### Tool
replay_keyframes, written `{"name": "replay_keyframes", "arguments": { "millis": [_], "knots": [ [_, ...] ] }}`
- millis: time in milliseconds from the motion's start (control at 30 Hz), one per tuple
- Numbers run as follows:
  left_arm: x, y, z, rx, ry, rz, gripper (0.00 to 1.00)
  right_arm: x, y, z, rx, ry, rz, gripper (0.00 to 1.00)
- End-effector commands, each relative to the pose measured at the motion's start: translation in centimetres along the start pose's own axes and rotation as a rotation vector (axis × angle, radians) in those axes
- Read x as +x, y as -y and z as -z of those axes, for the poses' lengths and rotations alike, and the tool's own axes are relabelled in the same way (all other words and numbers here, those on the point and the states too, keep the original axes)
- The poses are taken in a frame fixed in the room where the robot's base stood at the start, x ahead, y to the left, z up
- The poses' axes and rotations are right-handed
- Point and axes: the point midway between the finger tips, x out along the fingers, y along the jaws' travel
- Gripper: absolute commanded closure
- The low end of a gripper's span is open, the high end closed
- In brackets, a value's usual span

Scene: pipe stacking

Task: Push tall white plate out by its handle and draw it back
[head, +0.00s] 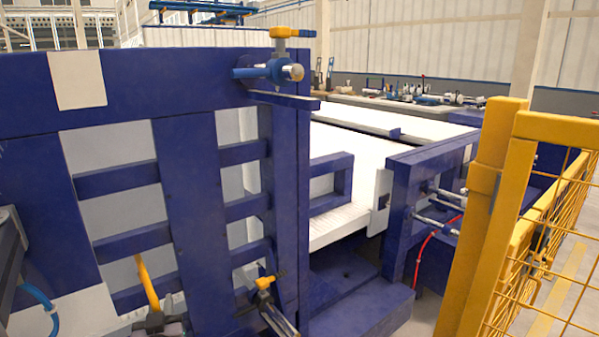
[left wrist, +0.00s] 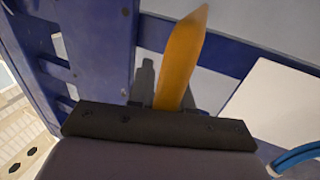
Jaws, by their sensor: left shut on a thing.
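The tall white plate (head: 110,145) stands upright behind the blue slatted frame, and parts of it show between the bars. An orange handle (head: 147,284) rises at a tilt at the lower left, in front of the frame. My left gripper (head: 158,322) is at the handle's lower end, near the bottom edge of the head view, and is shut on it. The left wrist view also shows the handle (left wrist: 181,62), standing up beyond the dark gripper body. The fingertips and the handle's lower end are mostly hidden. My right gripper is in neither view.
The blue frame (head: 190,190) fills the left of the head view. A valve with a yellow handle (head: 292,32) sits at its top corner, and another yellow-handled valve (head: 266,283) is low down. A yellow mesh fence (head: 530,220) stands at the right.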

Motion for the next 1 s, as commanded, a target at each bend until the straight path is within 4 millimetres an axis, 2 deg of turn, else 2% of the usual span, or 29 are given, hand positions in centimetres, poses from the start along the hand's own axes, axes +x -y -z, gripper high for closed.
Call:
{"name": "replay_keyframes", "arguments": {
  "millis": [33, 1000],
  "knots": [
    [0.0, 1.9, -0.6, 0.015, 0.01, 0.044, 1.0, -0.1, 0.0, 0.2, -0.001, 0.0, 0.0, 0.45],
    [-2.8, 1.0, -0.5, 0.011, 0.009, 0.044, 1.0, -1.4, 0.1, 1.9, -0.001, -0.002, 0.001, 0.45]
  ]
}}
